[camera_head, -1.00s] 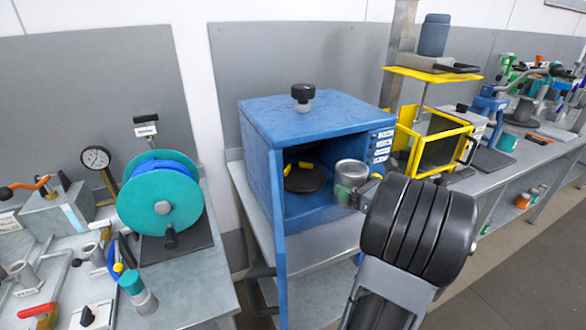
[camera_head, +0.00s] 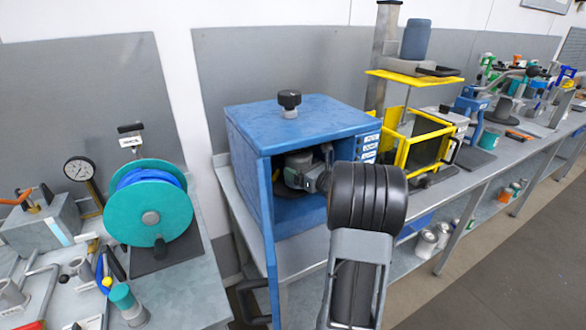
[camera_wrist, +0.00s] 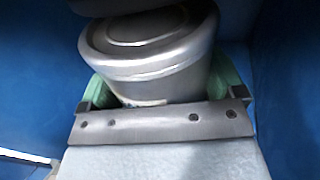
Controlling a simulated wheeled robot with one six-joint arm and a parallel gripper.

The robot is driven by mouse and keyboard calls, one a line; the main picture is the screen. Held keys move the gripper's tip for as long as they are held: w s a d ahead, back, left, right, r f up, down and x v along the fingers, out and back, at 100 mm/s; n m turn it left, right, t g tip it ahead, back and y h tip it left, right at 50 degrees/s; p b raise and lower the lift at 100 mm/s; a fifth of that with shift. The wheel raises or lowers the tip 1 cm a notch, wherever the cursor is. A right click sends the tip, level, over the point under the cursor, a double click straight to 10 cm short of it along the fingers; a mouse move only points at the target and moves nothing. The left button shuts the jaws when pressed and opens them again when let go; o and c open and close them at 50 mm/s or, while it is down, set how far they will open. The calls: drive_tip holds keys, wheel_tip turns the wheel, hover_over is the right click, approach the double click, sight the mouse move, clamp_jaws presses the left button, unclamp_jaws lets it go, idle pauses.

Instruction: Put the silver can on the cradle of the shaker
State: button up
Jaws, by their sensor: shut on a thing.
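The silver can (camera_wrist: 150,62) is held upright between the green finger pads of my gripper (camera_wrist: 165,90) in the wrist view. In the head view the can (camera_head: 297,160) and my gripper (camera_head: 308,178) are inside the open blue shaker box (camera_head: 245,140). A dark shape crosses the top of the wrist view above the can.
The shaker door (camera_head: 269,240) stands open at the left of the opening. Blue walls lie close on both sides of my gripper. A yellow frame (camera_head: 425,150) stands right of the box. A teal reel (camera_head: 150,215) is on the left bench.

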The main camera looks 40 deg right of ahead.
drive_tip(key=w, duration=0.3)
drive_tip(key=shift+w+a+f, duration=0.15)
drive_tip(key=shift+a+f, duration=0.15)
drive_tip(key=shift+f, duration=0.05)
drive_tip(key=shift+f+p, duration=0.3)
drive_tip(key=shift+f, duration=0.05)
drive_tip(key=shift+f, duration=0.15)
drive_tip(key=o, duration=1)
drive_tip(key=shift+r, duration=0.25)
drive_tip(key=s, duration=0.4)
drive_tip(key=s+d+b, duration=0.1)
drive_tip(key=s, duration=0.3)
drive_tip(key=s+d+b, duration=0.1)
drive_tip(key=s, duration=0.3)
drive_tip(key=shift+f, duration=0.15)
